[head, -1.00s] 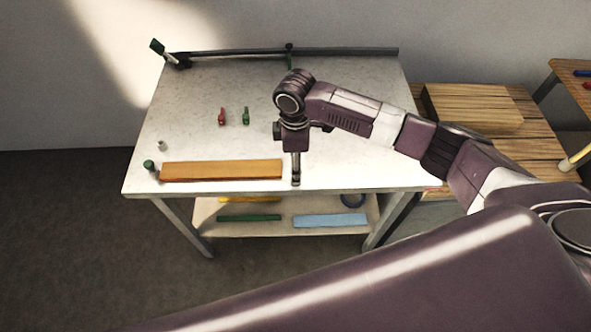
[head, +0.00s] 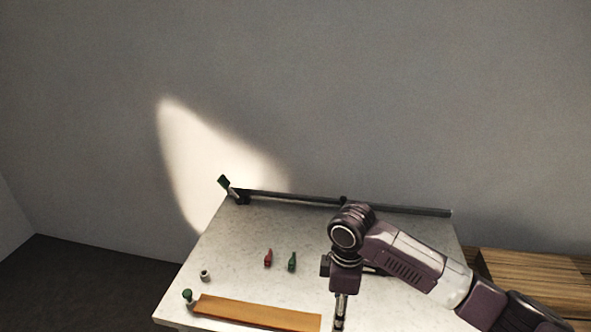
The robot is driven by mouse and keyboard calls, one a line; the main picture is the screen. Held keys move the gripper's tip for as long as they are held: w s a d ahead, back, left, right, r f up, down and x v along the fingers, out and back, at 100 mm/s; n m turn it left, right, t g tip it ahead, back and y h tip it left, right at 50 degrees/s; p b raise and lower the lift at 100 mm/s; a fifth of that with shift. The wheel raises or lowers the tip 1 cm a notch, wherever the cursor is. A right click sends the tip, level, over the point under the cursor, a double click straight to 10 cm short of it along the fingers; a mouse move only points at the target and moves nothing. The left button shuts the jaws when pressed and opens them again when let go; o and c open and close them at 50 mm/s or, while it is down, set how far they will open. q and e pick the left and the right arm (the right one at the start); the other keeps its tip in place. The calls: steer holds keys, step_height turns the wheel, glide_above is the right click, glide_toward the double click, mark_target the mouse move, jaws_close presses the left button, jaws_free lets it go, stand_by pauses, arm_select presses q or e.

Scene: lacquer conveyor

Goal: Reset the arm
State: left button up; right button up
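My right arm comes in from the right in the head view. Its gripper (head: 339,318) points down over the front right part of the white table (head: 235,240). The gripper is narrow in this view, and I cannot tell whether its fingers are open or shut. I see nothing clearly held in it. It is just right of the end of an orange-brown wooden board (head: 258,313); I cannot tell whether it touches the tabletop. My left gripper is out of view.
A red item (head: 268,259) and a green item (head: 292,262) stand mid-table. A small grey cylinder (head: 204,275) and a green-topped piece (head: 188,298) are at the left. A dark bar clamp (head: 300,199) lies along the back edge. Wooden boards (head: 535,287) are at the right.

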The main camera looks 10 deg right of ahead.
steer(key=s+a+f+m+t+y, duration=0.25)
steer(key=s+a+f+m, duration=0.3)
steer(key=s+a, duration=0.5)
steer(key=s+d+f+m+t+h, duration=0.1)
steer(key=s+d+f+m+h, duration=0.1)
steer(key=s+d+m, duration=1)
steer(key=s+d+f+n+g+b, duration=0.1)
steer(key=d+f+n+b, duration=0.1)
steer(key=f, duration=1.3)
steer(key=s+d+f+n+b, duration=0.2)
steer(key=f+n+b, duration=0.1)
steer(key=f, duration=1.2)
steer(key=s+d+f+g+b, duration=0.1)
steer(key=s+d+f+b, duration=0.2)
steer(key=s+f, duration=1.4)
step_height(320, 180, down, 4)
steer(key=shift+s+r+b, duration=0.15)
steer(key=shift+s+b, duration=0.05)
steer(key=shift+b, duration=0.1)
steer(key=shift+g+h, duration=0.25)
